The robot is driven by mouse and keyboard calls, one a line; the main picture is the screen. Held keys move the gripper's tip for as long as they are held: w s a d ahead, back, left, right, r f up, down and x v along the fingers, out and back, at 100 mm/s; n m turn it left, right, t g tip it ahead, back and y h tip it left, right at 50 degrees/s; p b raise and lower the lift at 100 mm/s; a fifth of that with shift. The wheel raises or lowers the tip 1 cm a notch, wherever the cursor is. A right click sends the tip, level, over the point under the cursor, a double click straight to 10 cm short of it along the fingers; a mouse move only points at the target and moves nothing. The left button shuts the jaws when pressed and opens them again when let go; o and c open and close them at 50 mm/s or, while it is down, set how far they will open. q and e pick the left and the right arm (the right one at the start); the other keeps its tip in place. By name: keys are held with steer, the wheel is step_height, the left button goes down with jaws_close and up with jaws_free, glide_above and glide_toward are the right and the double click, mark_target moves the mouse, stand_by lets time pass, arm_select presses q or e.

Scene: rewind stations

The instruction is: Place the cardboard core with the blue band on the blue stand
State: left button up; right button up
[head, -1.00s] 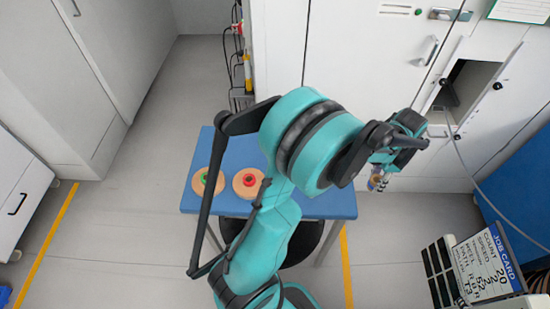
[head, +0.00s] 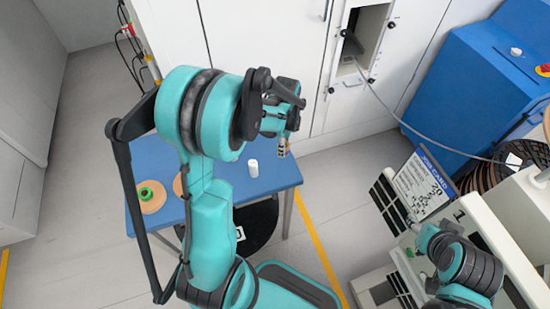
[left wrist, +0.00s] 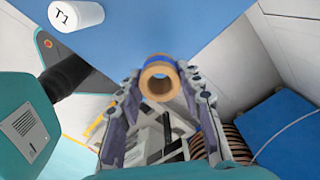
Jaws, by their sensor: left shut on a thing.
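My left gripper (head: 282,149) is shut on the cardboard core and holds it in the air, beyond the right part of the blue table in the head view. The left wrist view shows the core (left wrist: 158,67) between the fingers, its open end facing the camera and a blue band behind the rim. In the head view the core is too small and covered to make out well.
The blue table (head: 275,181) bears a tan disc with a green hub (head: 149,196), another disc (head: 179,184) mostly behind my arm, and a white cylinder (head: 253,168), marked T1 in the wrist view. A job card (head: 422,185), black reel and blue cabinet (head: 465,80) are at right.

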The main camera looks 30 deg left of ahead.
arm_select(q)
steer(key=shift+s+a+f, duration=0.8)
steer(key=shift+s+f, duration=0.05)
steer(key=shift+s, duration=0.1)
steer(key=shift+f+b, duration=1.1)
steer(key=shift+f, duration=0.85)
steer(key=shift+f, duration=0.15)
steer(key=o, duration=0.9)
